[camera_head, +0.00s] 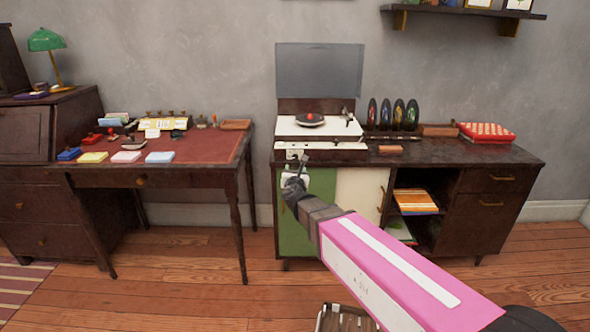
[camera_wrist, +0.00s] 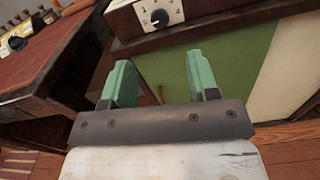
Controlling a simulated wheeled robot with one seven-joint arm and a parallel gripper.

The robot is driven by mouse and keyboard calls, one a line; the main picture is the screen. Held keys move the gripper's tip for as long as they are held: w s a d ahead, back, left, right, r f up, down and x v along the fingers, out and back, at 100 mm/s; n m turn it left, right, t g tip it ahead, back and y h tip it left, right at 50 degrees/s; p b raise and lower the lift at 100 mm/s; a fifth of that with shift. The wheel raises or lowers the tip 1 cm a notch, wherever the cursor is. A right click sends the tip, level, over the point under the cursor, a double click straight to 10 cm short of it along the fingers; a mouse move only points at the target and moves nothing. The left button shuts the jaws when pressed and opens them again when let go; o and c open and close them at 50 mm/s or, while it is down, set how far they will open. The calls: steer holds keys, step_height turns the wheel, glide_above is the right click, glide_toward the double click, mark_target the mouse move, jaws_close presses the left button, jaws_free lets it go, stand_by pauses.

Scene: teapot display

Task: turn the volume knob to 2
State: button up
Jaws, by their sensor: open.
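The volume knob (camera_wrist: 159,17) is a round dark knob with a light pointer mark, on a white dial plate (camera_wrist: 143,10) with small marks around it. It sits on the dark wooden front of the record player (camera_head: 325,133). In the head view the plate (camera_head: 294,154) is small, and the knob's setting cannot be read. My gripper (camera_wrist: 160,75) is open, its two green fingers apart with nothing between them. In the wrist view the knob lies beyond and above the fingertips, not touched. In the head view my gripper (camera_head: 295,182) is just below the plate, in front of the cabinet.
The record player's lid (camera_head: 318,70) stands raised. A green cabinet door (camera_head: 293,226) is behind my gripper. A desk (camera_head: 200,150) with stamps and pads stands to the left. Several upright discs (camera_head: 393,114) and a red box (camera_head: 486,132) are on the cabinet's right.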

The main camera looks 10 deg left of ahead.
mark_target(295, 157)
steer(key=shift+n, duration=0.8)
steer(key=x, duration=1)
steer(key=shift+r, duration=0.1)
steer(key=c, duration=0.9)
